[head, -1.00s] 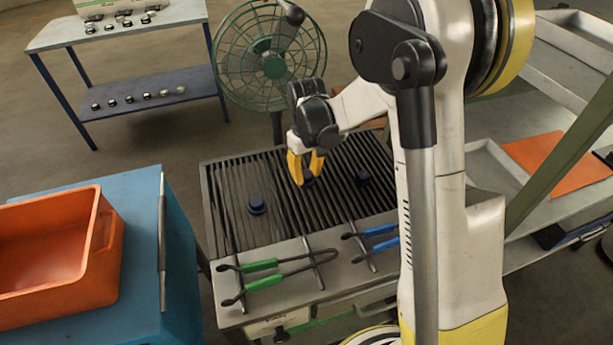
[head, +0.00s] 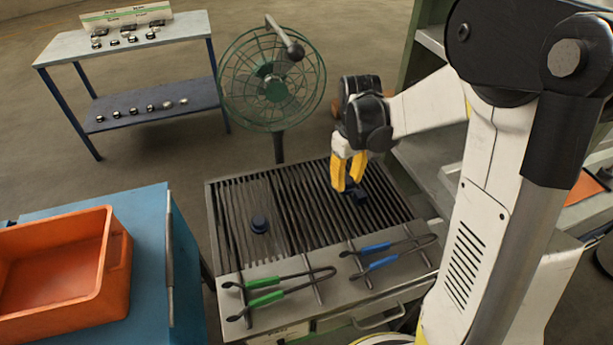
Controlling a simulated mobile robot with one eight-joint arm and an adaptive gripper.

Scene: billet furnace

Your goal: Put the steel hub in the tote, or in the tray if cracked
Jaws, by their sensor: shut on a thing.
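My gripper (head: 348,176), with yellow fingers, points down over the right part of the slatted grate. It is shut on a small dark blue piece (head: 350,185), taken as the steel hub; the fingers partly hide it, and I cannot tell whether it is cracked. Another dark piece (head: 361,198) shows on the slats just below and right of the fingertips. A round dark blue piece (head: 259,224) sits on the grate's left part. The orange tote (head: 60,265) is on the blue cabinet at left and looks empty. I cannot make out the tray clearly.
The slatted grate (head: 236,205) has green-handled tongs (head: 265,297) and blue-handled tongs (head: 375,257) along its front. A green fan (head: 273,82) stands behind it. A table (head: 60,58) at back left bears small parts and a sign. Shelving stands at right.

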